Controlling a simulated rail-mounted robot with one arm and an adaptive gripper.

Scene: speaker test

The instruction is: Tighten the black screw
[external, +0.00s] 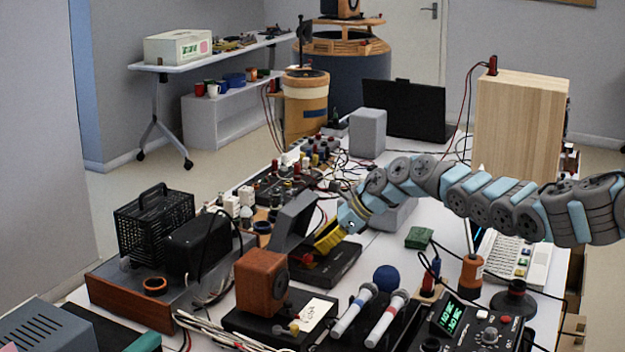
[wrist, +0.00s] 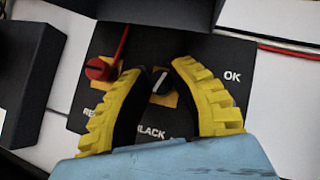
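The black screw (wrist: 162,83) shows in the wrist view as a dark round head with a pale slot, on a yellow patch above the printed word BLACK. My gripper (wrist: 164,73) has yellow toothed fingers with dark inner pads. They stand apart on either side of the screw, and I see no clear contact. The red screw (wrist: 99,69), with a red wire, is just left of the left finger. In the external view my gripper (external: 328,236) points down at the black test box (external: 330,268); the screw cannot be made out there.
A grey tilted panel (external: 294,221) stands left of my gripper. A wooden speaker (external: 262,281) is in front, with microphones (external: 388,318) to its right. A grey box (external: 394,213) lies behind my gripper. Cables and devices crowd the table.

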